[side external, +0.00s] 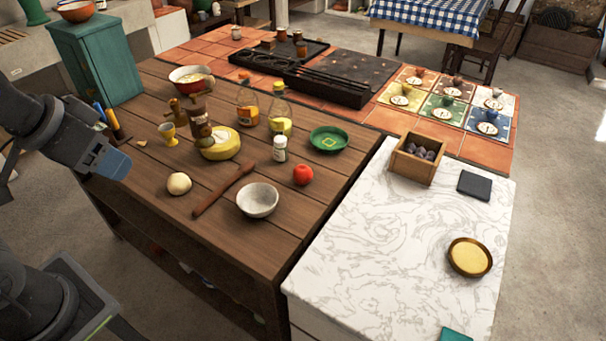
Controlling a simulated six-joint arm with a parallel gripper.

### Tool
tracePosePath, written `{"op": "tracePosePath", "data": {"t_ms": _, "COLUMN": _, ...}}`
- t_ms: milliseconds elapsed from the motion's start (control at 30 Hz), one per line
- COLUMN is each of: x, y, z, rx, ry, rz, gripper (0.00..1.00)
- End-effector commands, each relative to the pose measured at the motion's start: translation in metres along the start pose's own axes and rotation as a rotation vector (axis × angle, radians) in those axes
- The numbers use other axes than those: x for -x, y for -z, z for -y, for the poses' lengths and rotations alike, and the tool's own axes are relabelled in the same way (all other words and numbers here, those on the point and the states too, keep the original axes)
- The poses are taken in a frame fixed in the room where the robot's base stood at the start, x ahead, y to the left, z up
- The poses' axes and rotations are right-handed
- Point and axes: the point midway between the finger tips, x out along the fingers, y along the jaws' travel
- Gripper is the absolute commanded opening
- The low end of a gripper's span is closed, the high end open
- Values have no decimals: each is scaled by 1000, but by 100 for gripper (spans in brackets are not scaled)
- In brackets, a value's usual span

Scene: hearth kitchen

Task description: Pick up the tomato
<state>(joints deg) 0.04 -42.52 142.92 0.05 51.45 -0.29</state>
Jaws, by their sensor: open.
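The tomato (303,174) is a small red ball on the wooden table, near its right side. It stands between a grey-white bowl (258,201) and a green dish (328,139), apart from both. My gripper (120,166) is at the left edge of the view, near the table's left edge and far from the tomato. It is open, and I see nothing in it. Its fingers are small and partly hard to make out at this angle.
A rolling pin (224,188), a pale round ball (179,183), a yellow cheese (221,148) and a small white jar (280,149) lie between my gripper and the tomato's area. Tall bottles (280,112) stand behind. The marble counter (380,250) at right has free room.

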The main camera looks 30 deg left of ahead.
Motion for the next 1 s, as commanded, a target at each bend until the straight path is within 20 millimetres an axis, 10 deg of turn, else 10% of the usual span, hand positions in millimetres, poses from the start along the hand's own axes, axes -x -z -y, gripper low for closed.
{"op": "tracePosePath", "data": {"t_ms": 367, "x": -46, "y": 100, "z": -13, "rx": 140, "ry": 5, "rz": 26, "gripper": 58}}
{"op": "tracePosePath", "data": {"t_ms": 700, "x": -162, "y": 189, "z": -46, "rx": 307, "ry": 8, "rz": 45, "gripper": 58}}
{"op": "tracePosePath", "data": {"t_ms": 1000, "x": -272, "y": 214, "z": -78, "rx": 420, "ry": 3, "rz": 56, "gripper": 58}}
